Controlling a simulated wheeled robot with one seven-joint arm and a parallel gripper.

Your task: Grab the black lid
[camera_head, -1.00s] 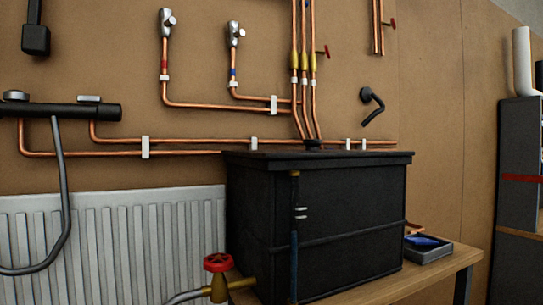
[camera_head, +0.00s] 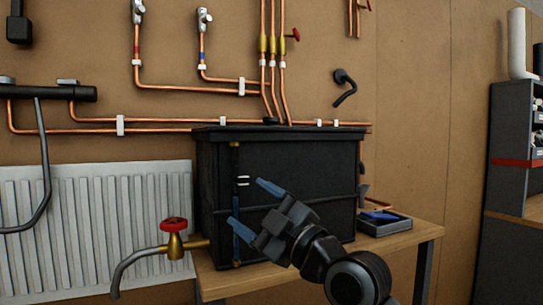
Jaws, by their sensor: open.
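The black lid (camera_head: 285,130) lies flat on top of a large black tank (camera_head: 320,175), which stands on a wooden bench. A small dark fitting shows on the lid near its back edge, below the copper pipes. My gripper (camera_head: 250,206) is in front of the tank, below the lid and apart from it. Its two blue-tipped fingers are spread open, pointing left, with nothing between them. My gripper and arm hide part of the tank's front.
A red-handled tap (camera_head: 174,226) sticks out left of the tank, in front of a white radiator (camera_head: 95,225). Copper pipes (camera_head: 190,88) run along the wall above and behind. A small dark tray (camera_head: 384,224) sits on the wooden bench (camera_head: 425,232) to the right. Dark shelving stands at the far right.

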